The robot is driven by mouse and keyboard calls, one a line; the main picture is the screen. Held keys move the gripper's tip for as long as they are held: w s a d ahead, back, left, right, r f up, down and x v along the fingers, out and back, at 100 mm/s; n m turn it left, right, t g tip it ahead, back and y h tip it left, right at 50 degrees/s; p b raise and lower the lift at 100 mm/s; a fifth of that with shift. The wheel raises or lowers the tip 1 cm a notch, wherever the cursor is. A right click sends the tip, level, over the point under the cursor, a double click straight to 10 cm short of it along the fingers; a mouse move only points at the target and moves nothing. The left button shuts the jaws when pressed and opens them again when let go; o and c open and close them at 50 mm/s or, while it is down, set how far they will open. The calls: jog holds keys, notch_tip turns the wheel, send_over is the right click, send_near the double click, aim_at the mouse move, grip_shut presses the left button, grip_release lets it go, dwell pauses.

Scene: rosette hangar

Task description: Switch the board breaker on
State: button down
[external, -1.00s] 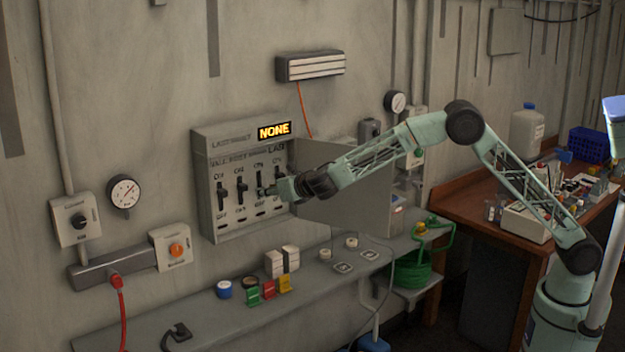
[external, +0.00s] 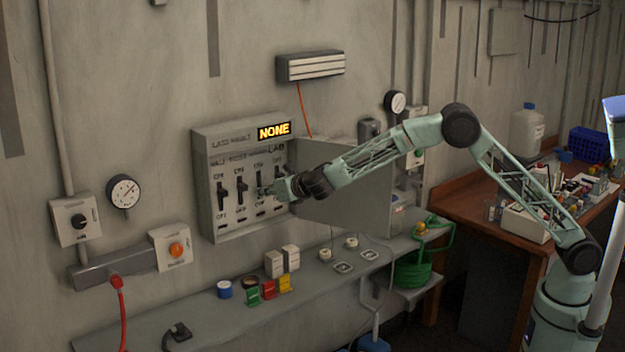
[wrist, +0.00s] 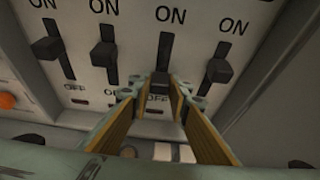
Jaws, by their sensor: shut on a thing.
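The breaker panel (external: 244,225) is a grey wall box with its door open to the right. It holds a row of black levers in slots, marked ON above and OFF below. My gripper (wrist: 160,90) is at the third lever from the left (wrist: 160,77), with its fingertips shut on it. That lever sits low in its slot, at the OFF end. The other levers, such as the second (wrist: 103,54) and the rightmost (wrist: 219,70), stand higher. In the external view my gripper (external: 266,191) partly covers the right-hand levers. The name labels over the levers are only partly readable.
The open panel door (external: 350,200) stands close to the right of my wrist. A lit display (external: 274,131) above the levers reads NONE. A grey shelf (external: 205,317) with small blocks runs below. A control box with an orange button (external: 176,250) is at the lower left.

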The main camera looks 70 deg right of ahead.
jog(key=shift+r+p, duration=1.35)
jog(key=shift+r, duration=0.95)
jog(key=c, duration=2.5)
grip_release()
jog(key=shift+r, duration=0.1)
jog(key=shift+o, duration=0.4)
jog(key=shift+s+a, duration=0.1)
jog(key=shift+s+a, duration=0.25)
jog(key=shift+s, duration=0.15)
jog(key=v, duration=1)
jog(key=shift+s+a+r, duration=0.15)
jog(key=shift+s+a, duration=0.05)
